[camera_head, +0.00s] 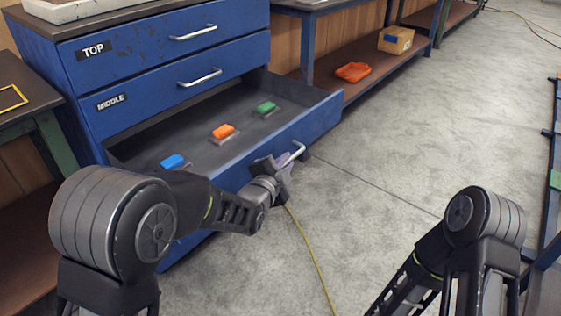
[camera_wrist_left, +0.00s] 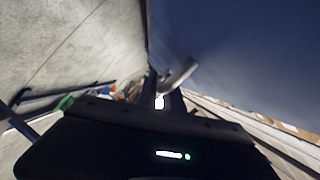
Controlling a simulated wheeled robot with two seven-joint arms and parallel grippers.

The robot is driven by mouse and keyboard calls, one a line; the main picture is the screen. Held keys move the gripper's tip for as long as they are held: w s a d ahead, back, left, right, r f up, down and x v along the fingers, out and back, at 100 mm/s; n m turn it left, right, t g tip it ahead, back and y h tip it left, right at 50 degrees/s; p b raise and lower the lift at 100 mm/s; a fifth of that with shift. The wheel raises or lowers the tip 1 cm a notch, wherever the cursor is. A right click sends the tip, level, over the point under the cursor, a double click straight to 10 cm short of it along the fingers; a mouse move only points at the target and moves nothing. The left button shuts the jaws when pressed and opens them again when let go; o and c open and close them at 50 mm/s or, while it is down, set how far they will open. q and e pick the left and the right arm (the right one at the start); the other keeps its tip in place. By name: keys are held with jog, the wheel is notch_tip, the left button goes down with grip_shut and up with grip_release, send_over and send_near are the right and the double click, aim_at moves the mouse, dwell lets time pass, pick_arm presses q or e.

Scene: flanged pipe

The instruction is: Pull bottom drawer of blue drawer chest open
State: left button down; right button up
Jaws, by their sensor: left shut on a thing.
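The blue drawer chest (camera_head: 85,58) stands at the upper left in the head view, with its TOP and MIDDLE drawers shut. Its bottom drawer (camera_head: 318,122) is pulled well out. A blue, an orange (camera_head: 223,131) and a green block-like item lie inside it. My left gripper (camera_head: 285,163) is at the drawer's front, shut on the bottom drawer's handle (camera_head: 296,153). The handle also shows in the left wrist view (camera_wrist_left: 178,76), between the fingers against the blue front. My right arm shows at the lower right in the head view; its gripper is out of view.
A workbench with a lower shelf (camera_head: 375,62) stands behind the drawer, holding an orange tray (camera_head: 353,72) and a cardboard box (camera_head: 396,40). A yellow cable (camera_head: 313,256) lies on the floor. Concrete floor (camera_head: 430,120) is clear to the right. A blue frame stands at the right edge.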

pick_arm(q)
jog(key=shift+f, duration=0.15)
jog(key=c, duration=1.5)
grip_release()
jog(key=shift+s, duration=0.1)
jog(key=shift+s+a+r, duration=0.1)
jog(key=shift+s+r, duration=0.15)
jog(key=shift+r, duration=0.05)
jog(key=p+v, duration=0.1)
jog(key=v, duration=0.6)
jog(key=shift+p, duration=0.4)
jog(key=shift+f, duration=0.1)
